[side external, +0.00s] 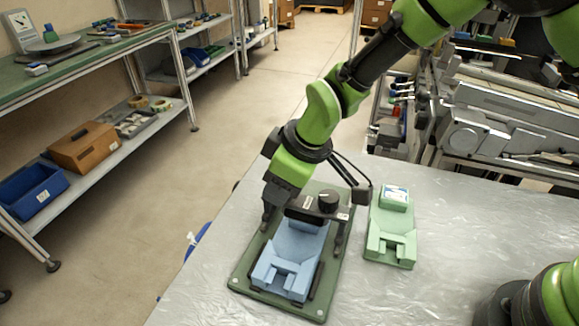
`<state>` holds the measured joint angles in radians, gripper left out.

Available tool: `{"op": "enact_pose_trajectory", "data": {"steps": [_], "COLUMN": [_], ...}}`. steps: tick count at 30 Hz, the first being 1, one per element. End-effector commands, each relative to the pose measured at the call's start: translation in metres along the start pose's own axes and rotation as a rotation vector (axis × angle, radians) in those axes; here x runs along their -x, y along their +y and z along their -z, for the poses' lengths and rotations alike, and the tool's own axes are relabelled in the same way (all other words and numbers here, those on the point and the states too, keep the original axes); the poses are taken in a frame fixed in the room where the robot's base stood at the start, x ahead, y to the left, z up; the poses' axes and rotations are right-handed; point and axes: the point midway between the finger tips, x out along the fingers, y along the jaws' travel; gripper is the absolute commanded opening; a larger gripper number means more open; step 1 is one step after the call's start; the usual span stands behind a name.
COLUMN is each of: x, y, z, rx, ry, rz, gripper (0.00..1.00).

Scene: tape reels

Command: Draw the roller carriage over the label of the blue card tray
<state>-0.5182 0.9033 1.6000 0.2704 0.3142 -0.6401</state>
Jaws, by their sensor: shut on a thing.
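The blue card tray (285,265) lies on a dark green base plate (238,276) on the table. The black roller carriage (304,216) spans the far end of the blue tray, with a round black knob (328,201) on top. My gripper (284,212) is at the carriage's left part, shut on it. The fingertips are partly hidden by the carriage and my wrist. The blue tray's label is not visible; the carriage and my gripper cover the far end of the tray.
A green card tray (391,238) with a blue and white label (396,193) sits right of the base plate. The table (455,235) is clear to its right. Shelves (110,130) stand at left and machinery (500,110) at back right.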

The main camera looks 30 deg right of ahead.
Motion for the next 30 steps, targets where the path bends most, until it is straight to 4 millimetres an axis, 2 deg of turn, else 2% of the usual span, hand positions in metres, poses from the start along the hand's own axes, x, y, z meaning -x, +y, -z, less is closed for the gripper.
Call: {"op": "enact_pose_trajectory", "data": {"steps": [7, 8, 16, 20, 30], "x": [0.001, 0.001, 0.001, 0.009, 0.070], "y": [0.001, 0.001, 0.001, 0.001, 0.001], "z": [0.000, 0.000, 0.000, 0.001, 0.001], "rx": [0.000, 0.000, 0.000, 0.000, -0.001], "ry": [0.001, 0.001, 0.001, 0.002, 0.006], "rz": [-0.001, -0.001, -0.001, -0.001, -0.002], "gripper": [0.00, 0.43, 0.43, 0.43, 0.43]}}
